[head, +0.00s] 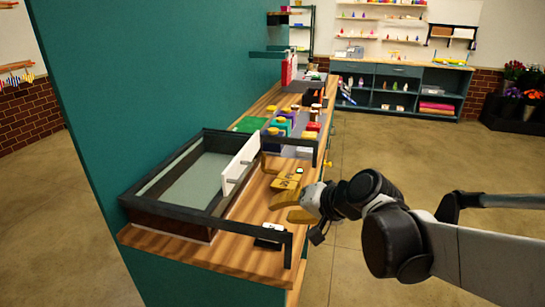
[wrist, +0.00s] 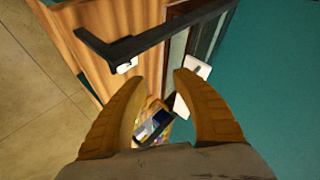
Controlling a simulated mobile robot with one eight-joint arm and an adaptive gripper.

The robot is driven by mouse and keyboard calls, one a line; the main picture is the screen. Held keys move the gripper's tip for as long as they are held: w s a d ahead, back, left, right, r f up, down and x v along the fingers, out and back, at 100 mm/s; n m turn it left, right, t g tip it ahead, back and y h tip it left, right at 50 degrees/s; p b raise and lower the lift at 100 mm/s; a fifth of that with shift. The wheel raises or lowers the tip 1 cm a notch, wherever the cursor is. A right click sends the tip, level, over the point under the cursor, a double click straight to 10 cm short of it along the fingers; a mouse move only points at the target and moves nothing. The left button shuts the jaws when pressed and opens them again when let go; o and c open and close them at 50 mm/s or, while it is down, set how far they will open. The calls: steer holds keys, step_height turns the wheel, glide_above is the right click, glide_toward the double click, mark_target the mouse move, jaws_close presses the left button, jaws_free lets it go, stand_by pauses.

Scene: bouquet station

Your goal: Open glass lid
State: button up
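A low case with a dark frame and a grey-green glass top (head: 190,180) sits at the near left of the wooden counter; I take the glass for the lid. It looks closed. A white panel (head: 240,163) with small dark fittings stands at its right side, and a white piece (wrist: 197,78) shows beside the right finger in the wrist view. My gripper (head: 280,200) has tan fingers and is to the right of the case, above the counter. In the wrist view my gripper (wrist: 158,78) is open, with nothing held between the fingertips.
A dark bar (head: 288,250) with a bent end juts over the counter at the near right; a dark bar (wrist: 150,40) crosses the wrist view. A small white-topped item (head: 270,236) lies near it. Several coloured items (head: 285,125) fill the counter farther back. The floor (head: 390,160) at right is clear.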

steer(key=w+a+m+t+y, duration=0.1)
steer(key=w+a+m+y, duration=0.15)
steer(key=w, duration=0.55)
steer(key=m+t+y+p, duration=0.2)
glide_toward(245, 170)
steer(key=shift+n, duration=0.25)
steer(key=b+x, duration=0.1)
steer(key=x, duration=0.6)
steer(key=b+x, duration=0.1)
steer(key=x, duration=0.2)
steer(key=shift+a+f+b, duration=0.1)
steer(key=shift+f+b, duration=0.25)
steer(key=shift+f, duration=0.05)
jaws_close()
